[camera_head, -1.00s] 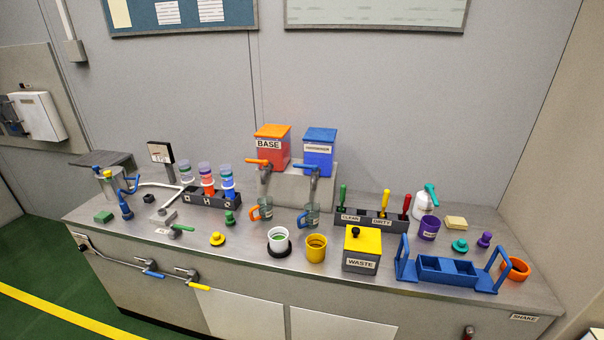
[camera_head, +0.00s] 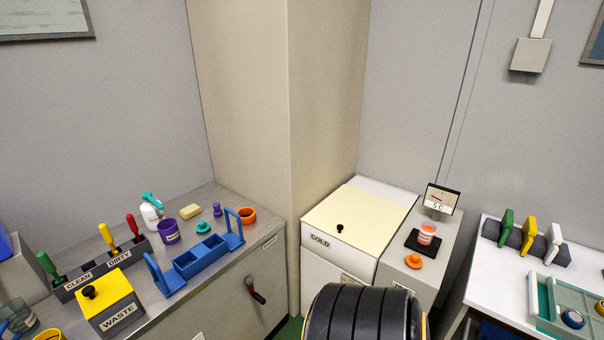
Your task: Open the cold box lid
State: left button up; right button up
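The cold box (camera_head: 324,264) is a white chest labelled COLD, standing in the corner right of the beige pillar. Its cream lid (camera_head: 368,228) lies flat and closed on top, with a small black knob (camera_head: 339,228) near its front left. Neither gripper shows in the head view. A black ribbed rounded part with yellow edges, likely mine, covers the area in front of the box.
A counter at left holds a yellow WASTE box (camera_head: 112,299), a blue carrier (camera_head: 198,258) and a purple cup (camera_head: 168,231). Right of the cold box, a grey stand (camera_head: 447,250) holds a gauge, a jar and an orange stopper (camera_head: 414,261). A white table (camera_head: 487,279) stands at far right.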

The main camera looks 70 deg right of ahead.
aim_at(361, 220)
jog(key=z, duration=2.8)
